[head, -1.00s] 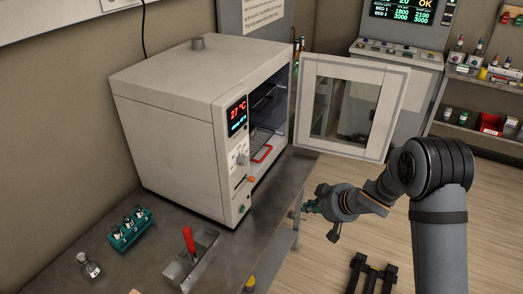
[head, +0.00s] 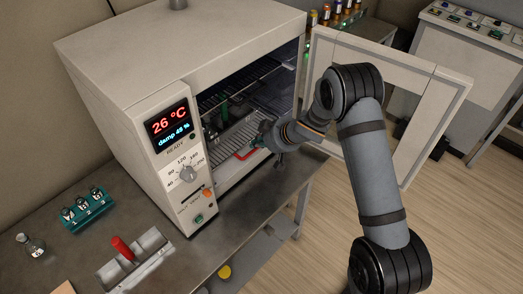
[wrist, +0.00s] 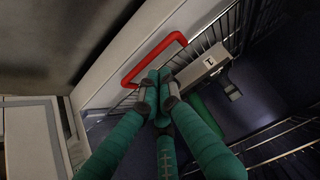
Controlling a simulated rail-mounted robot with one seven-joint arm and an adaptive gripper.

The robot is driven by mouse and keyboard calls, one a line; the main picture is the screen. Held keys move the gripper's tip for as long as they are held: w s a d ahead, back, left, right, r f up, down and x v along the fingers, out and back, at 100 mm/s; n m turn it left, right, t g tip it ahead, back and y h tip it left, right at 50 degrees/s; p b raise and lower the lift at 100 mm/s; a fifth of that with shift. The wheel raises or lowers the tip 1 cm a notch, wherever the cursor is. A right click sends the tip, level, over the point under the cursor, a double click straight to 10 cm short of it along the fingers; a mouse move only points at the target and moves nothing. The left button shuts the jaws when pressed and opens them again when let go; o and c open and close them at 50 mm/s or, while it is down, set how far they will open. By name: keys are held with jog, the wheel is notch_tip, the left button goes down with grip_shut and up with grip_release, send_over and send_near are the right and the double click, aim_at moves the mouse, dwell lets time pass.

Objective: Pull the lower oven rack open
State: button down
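The oven (head: 110,80) stands on the bench with its door open to the right. The lower rack (head: 235,130) is a wire shelf inside, with a red handle (head: 245,154) at its front. The red handle also shows in the wrist view (wrist: 155,58), near the oven's front edge. My gripper (head: 262,140) is at the oven opening, just right of the handle. In the wrist view its green fingers (wrist: 158,82) come together at the tips, close beside the handle. I see no part of the handle between them; whether they touch it I cannot tell.
The open door (head: 390,100) stands right of my arm. An upper rack (head: 225,92) lies above the lower one. A grey piece marked 1 (wrist: 205,66) is by the rack. A teal vial rack (head: 86,209) and metal tray (head: 135,262) stand on the bench.

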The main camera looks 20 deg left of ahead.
aim_at(245, 147)
jog(key=x, duration=0.2)
jog(key=shift+w+a+f, duration=0.1)
jog(key=shift+a, duration=0.25)
jog(key=shift+w+a+f, duration=0.1)
jog(key=shift+a+f, duration=0.35)
jog(key=shift+f, duration=0.1)
jog(key=shift+d+p, duration=0.15)
jog(key=shift+p, duration=0.15)
